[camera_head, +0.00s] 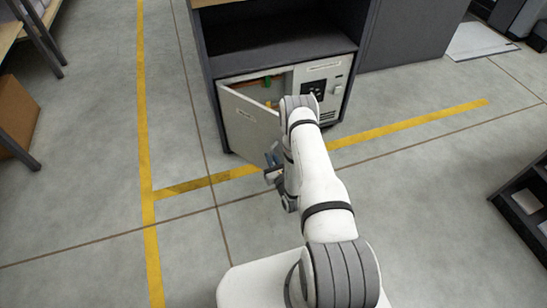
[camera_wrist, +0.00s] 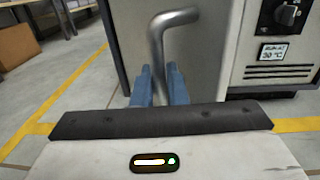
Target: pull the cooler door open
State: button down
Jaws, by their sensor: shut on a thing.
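The cooler (camera_head: 318,92) is a white unit set low in a dark cabinet. Its door (camera_head: 248,122) stands part open, swung out toward me with its free edge at the right, and orange and green items show inside behind it. In the wrist view the door (camera_wrist: 205,60) fills the upper middle, with a bent metal handle (camera_wrist: 157,45) on it. My gripper (camera_wrist: 160,82) has its blue fingers on both sides of the handle's lower part, shut on it. In the head view my gripper (camera_head: 272,162) is beside the door's lower right edge, partly hidden by my arm.
The cooler's control panel with a dial (camera_wrist: 286,14) and a small display (camera_wrist: 273,53) is right of the door. Yellow floor lines (camera_head: 147,180) cross the grey floor. A dark shelf (camera_head: 525,205) stands at the right, and a cardboard box (camera_head: 18,115) at the left. Floor left of the door is clear.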

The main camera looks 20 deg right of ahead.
jog(key=c, duration=1.5)
grip_release()
jog(key=shift+w, duration=0.15)
jog(key=shift+c, duration=0.2)
jog(key=s+p, duration=0.1)
jog(key=s, duration=0.6)
jog(key=shift+s+d+p, duration=0.35)
jog(key=shift+s+p, duration=0.05)
jog(key=shift+c, duration=0.4)
